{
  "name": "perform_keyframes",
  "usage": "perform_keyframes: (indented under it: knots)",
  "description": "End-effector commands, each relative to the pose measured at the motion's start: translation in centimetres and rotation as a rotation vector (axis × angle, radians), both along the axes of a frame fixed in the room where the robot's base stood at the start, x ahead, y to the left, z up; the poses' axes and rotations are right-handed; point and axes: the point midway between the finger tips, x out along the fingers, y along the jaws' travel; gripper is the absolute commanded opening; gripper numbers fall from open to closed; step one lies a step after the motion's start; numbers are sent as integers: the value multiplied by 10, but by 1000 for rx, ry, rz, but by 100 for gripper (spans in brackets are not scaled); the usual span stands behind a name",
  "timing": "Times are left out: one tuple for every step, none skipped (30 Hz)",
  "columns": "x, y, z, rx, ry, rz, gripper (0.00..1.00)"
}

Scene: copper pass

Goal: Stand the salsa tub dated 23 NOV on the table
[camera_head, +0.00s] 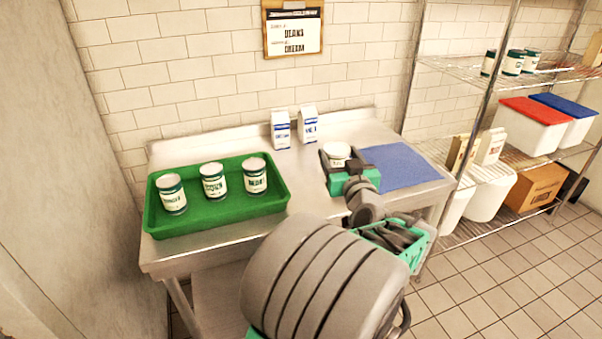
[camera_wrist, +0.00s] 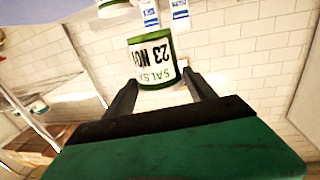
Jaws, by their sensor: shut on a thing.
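The salsa tub (camera_wrist: 153,62) is white with green bands, and its label reads SALSA and 23 NOV. The wrist view is upside down, so the label appears inverted and the tub looks about upright. My gripper (camera_wrist: 165,92) is shut on it, with a dark finger on each side. In the head view, a white-topped tub (camera_head: 337,151) shows between the fingers of my gripper (camera_head: 340,163), over the right part of the steel table (camera_head: 312,178). A gap between tub and tabletop is hard to judge from the head view.
A green tray (camera_head: 215,220) with three labelled tubs stands on the table's left. Two cartons (camera_head: 281,130) (camera_head: 308,126) stand at the back. A blue mat (camera_head: 400,165) lies right. Another tub part (camera_wrist: 115,8) shows in the wrist view. Wire shelves (camera_head: 480,66) stand further right.

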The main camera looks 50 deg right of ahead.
Motion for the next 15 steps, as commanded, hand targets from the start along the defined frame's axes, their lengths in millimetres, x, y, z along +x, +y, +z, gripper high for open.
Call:
perform_keyframes:
  knots:
    - [18, -1, -5, 3, -1, 11, 4]
    - [27, -2, -8, 3, 0, 12, 4]
    - [38, -4, -13, 3, 0, 12, 4]
    - [47, -6, -17, 2, -1, 12, 4]
    - [55, -8, -21, 2, -1, 11, 4]
    - [67, -10, -26, 1, 0, 11, 4]
    - [74, -11, -32, 2, 1, 11, 4]
    - [79, -13, -43, 5, 1, 9, 4]
    - [86, -14, -53, 5, 1, 8, 4]
    - [91, -16, -59, 4, 2, 7, 4]
    - [96, -17, -64, 3, 0, 8, 4]
    - [101, -18, -70, 2, -1, 6, 4]
    - [105, -19, -74, 1, 0, 6, 4]
    - [107, -20, -77, 0, 0, 5, 4]
    - [109, -21, -80, -1, -1, 4, 4]
